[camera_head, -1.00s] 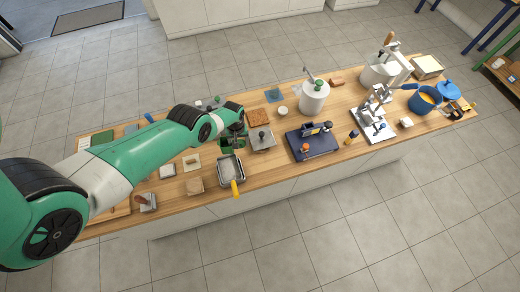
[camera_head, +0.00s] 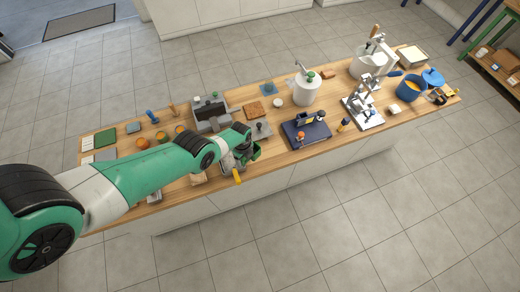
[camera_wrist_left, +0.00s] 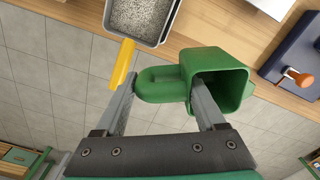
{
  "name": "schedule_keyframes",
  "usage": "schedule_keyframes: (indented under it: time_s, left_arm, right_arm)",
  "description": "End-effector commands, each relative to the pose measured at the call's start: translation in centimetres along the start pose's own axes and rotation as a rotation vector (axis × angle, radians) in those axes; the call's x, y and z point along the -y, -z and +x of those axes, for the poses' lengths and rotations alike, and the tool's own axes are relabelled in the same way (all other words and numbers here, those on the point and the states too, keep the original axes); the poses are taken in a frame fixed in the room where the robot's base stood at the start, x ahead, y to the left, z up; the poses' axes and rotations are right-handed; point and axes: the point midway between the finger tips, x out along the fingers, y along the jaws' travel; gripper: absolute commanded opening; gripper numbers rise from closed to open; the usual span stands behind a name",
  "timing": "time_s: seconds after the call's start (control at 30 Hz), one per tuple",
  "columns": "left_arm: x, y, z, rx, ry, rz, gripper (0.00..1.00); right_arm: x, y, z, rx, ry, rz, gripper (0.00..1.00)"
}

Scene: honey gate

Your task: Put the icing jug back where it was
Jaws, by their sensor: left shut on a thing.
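In the head view the jug (camera_head: 255,152) shows partly at the end of my left arm, by my left gripper (camera_head: 244,157), near the table's front edge. The wrist view shows it against the front edge and floor, apparently raised above the tabletop. My right gripper is not in view.
A metal tray of grey grains (camera_wrist_left: 140,18) with a yellow handle (camera_wrist_left: 123,65) lies close by at the front edge. A dark blue-based device (camera_head: 305,133) stands to the right. A grey machine (camera_head: 211,114) and a white dispenser (camera_head: 306,90) stand farther back. My arm covers the left front.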

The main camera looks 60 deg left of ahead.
Motion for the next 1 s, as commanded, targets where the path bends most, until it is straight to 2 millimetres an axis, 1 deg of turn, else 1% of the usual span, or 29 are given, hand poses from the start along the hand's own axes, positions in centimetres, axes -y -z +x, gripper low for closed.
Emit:
schedule_keyframes:
  time_s: [0.03,0.13,1.0]
  left_arm:
    - [-0.6,0.9,-0.2,-0.001,-0.005,0.02,0.0]
    - [-1.1,1.8,0.3,0.0,-0.001,0.038,0.0]
    - [-2.2,3.4,0.7,-0.001,-0.004,0.074,0.0]
  right_arm:
    - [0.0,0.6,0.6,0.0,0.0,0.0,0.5]
    - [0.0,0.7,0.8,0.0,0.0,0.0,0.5]
    - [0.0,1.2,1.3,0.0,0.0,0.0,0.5]
